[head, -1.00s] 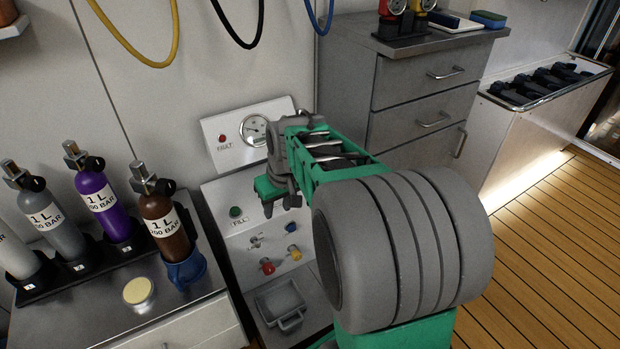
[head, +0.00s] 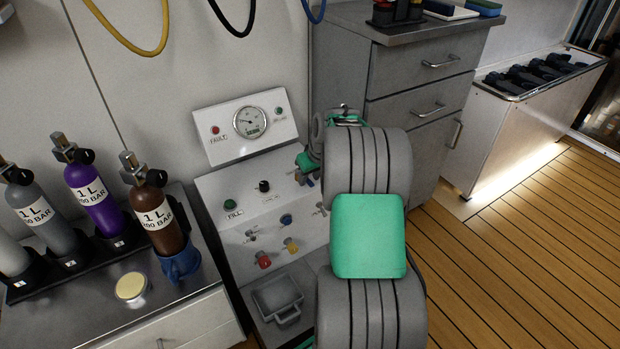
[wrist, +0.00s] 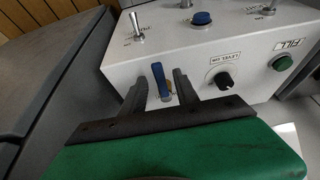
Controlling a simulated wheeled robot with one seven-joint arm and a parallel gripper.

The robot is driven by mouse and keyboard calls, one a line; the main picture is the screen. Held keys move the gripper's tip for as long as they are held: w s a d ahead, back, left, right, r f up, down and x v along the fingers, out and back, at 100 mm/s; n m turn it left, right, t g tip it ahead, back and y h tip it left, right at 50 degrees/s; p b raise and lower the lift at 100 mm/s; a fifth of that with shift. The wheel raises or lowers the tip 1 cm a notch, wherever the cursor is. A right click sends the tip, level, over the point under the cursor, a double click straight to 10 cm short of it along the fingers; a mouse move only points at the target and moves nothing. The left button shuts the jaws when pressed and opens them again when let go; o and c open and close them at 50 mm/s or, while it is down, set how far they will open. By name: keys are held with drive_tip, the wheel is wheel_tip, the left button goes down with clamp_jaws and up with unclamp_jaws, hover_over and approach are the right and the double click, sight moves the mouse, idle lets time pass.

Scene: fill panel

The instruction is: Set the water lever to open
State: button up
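My gripper (wrist: 161,86) is open, with one dark finger on each side of the lever. Gaps show between the fingers and the lever. In the head view my gripper (head: 304,170) is at the right side of the panel, mostly behind my arm, and only a small blue part (head: 309,182) shows below it.
A black knob (wrist: 225,81) and a green FILL button (wrist: 283,62) are beside the lever. A metal toggle (wrist: 136,25) and a blue button (wrist: 201,18) are on the panel too. A drawer cabinet (head: 415,105) stands right of the panel; a counter with bottles (head: 88,190) stands left.

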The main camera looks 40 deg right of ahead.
clamp_jaws()
idle(1.4)
